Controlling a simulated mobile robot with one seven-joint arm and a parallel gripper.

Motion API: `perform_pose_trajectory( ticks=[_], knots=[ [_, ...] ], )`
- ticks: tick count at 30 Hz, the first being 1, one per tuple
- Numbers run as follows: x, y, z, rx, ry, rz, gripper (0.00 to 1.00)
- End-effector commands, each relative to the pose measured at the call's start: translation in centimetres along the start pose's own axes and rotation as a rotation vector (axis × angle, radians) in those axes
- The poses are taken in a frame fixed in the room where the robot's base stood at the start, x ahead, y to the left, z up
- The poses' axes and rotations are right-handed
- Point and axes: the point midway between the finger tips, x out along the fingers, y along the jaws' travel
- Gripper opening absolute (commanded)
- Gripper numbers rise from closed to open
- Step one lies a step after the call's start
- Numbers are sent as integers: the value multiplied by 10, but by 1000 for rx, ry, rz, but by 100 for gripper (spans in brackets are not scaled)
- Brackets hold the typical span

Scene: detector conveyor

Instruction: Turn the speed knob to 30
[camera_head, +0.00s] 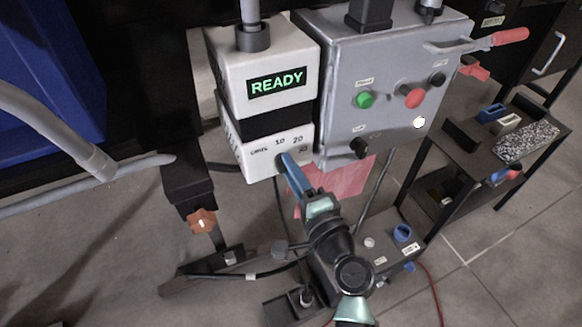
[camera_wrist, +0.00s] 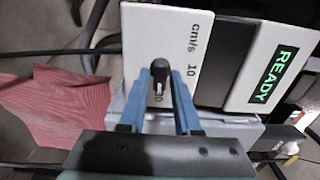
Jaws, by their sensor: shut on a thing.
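The speed knob (camera_wrist: 159,72) is a small black knob with a pale pointer mark, on the white face of the detector box. In the wrist view my gripper (camera_wrist: 155,95) has its two blue fingers on either side of the knob, shut on it. The speed scale (camera_wrist: 192,55) on the white face reads "cm/s" and 10, with another number partly hidden beside the knob. In the head view my gripper (camera_head: 290,163) reaches the lower white box (camera_head: 255,150), where cm/s, 10, 20 and a less clear mark show. My fingers hide the knob there.
A green READY display (camera_head: 277,85) is on the box above. To the right, a grey control box (camera_head: 340,75) carries a green button (camera_head: 365,100), a red button (camera_head: 413,97) and black knobs. A red cloth (camera_head: 345,178) hangs below. A red-handled lever (camera_head: 510,37) sticks out at upper right.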

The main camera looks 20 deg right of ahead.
Motion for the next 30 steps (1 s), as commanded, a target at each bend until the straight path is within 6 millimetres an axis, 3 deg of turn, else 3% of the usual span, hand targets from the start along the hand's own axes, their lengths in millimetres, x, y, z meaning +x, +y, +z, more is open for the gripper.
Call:
perform_pose_trajectory(
  ticks=[14, 15, 17, 26, 30],
  knots=[
    [-1, 2, 0, 15, 1, 2, 0],
    [-1, 2, 0, 15, 1, 2, 38],
    [-1, 1, 0, 14, 1, 2, 49],
    [-1, 1, 0, 12, 1, 1, 50],
    [-11, 1, 0, 13, 2, 2, 50]
  ],
)
